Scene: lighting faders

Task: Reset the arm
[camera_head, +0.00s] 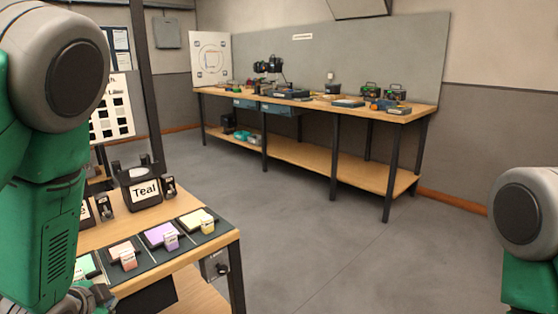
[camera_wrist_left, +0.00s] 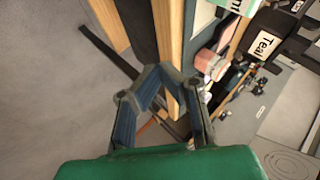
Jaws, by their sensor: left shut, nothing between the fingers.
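My left arm fills the left side of the head view, and part of my left gripper (camera_head: 88,300) shows at the bottom, low beside the table's near edge. In the left wrist view the left gripper (camera_wrist_left: 160,70) has its two blue-padded fingers brought together at the tips, with nothing held. The wooden table (camera_head: 185,262) carries a row of faders with coloured knobs: green (camera_head: 84,267), pink (camera_head: 124,256), purple (camera_head: 167,238) and yellow (camera_head: 205,223). A black lamp box labelled "Teal" (camera_head: 143,190) stands behind them. My right arm shows at the right edge; its gripper is out of view.
A long workbench (camera_head: 330,104) with tools and cases stands along the back wall. A dark post (camera_head: 146,90) rises behind the fader table. A dark control box (camera_head: 215,266) hangs at the table's right side. The grey floor (camera_head: 330,240) between table and bench is clear.

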